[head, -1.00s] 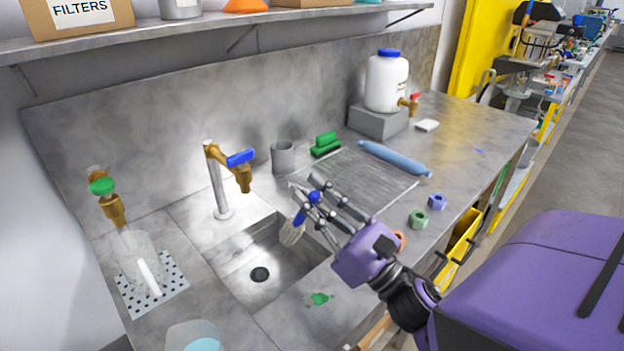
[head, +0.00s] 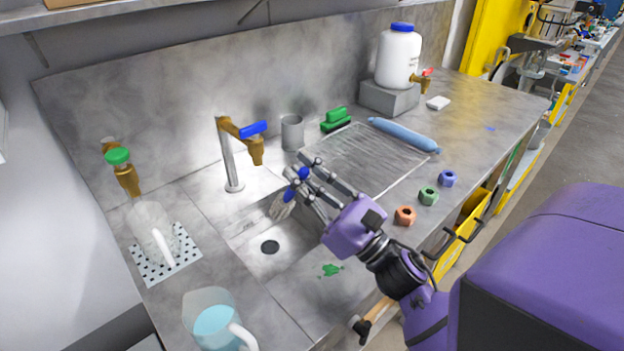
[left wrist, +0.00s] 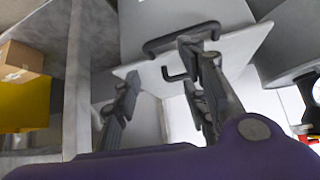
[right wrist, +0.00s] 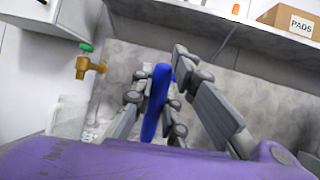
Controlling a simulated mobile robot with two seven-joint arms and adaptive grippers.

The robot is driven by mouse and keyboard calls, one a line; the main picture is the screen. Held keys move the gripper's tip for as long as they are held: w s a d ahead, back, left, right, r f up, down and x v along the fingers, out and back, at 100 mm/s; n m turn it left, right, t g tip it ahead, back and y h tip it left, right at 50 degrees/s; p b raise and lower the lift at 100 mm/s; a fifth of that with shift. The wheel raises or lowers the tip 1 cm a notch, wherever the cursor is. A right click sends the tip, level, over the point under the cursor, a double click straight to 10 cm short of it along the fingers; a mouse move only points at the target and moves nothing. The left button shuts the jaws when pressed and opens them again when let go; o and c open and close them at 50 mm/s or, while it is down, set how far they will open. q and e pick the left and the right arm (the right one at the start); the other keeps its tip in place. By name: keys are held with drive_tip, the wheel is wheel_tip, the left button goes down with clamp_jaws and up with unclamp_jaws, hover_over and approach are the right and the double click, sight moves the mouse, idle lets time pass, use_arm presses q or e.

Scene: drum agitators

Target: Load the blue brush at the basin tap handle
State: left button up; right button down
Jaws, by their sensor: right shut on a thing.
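The blue brush (head: 290,195) has a blue handle and pale bristles that point down over the sink basin (head: 268,232). My right gripper (head: 302,176) is shut on its handle above the basin's right side. In the right wrist view the blue handle (right wrist: 156,102) stands between the fingers. The basin tap (head: 228,150) is brass on a grey post, with a blue lever handle (head: 254,129). It stands behind the basin, left of and apart from the brush. My left gripper (left wrist: 160,95) shows only in the left wrist view, with its fingers apart and nothing between them.
A green-handled tap (head: 122,172) and a clear jug (head: 150,228) are at left. A jug of blue liquid (head: 212,322) stands at the front. A grey cup (head: 292,132) and green brush (head: 336,120) are behind the gripper. Coloured nuts (head: 405,215) lie to the right.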

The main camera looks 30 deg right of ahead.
drive_tip(key=w, duration=0.3)
drive_tip(key=shift+w+a+f, duration=0.25)
drive_tip(key=shift+a+f, duration=0.05)
drive_tip(key=shift+f, duration=0.05)
drive_tip(key=shift+w+a+f+b, duration=0.1)
drive_tip(key=shift+w+f+b, duration=0.1)
drive_tip(key=shift+w, duration=0.4)
drive_tip(key=shift+w+a+f+b, duration=0.1)
drive_tip(key=shift+w+b, duration=0.1)
drive_tip(key=shift+w, duration=0.45)
drive_tip(key=shift+w+a+f+b, duration=0.1)
drive_tip(key=shift+w+f+b, duration=0.1)
drive_tip(key=shift+w, duration=0.4)
use_arm(q)
drive_tip(key=shift+s+a+f, duration=0.2)
drive_tip(key=shift+a+f, duration=0.1)
drive_tip(key=shift+f, duration=0.35)
use_arm(e)
drive_tip(key=shift+w, duration=0.55)
use_arm(q)
drive_tip(key=shift+w, duration=0.1)
drive_tip(key=shift+c, duration=0.4)
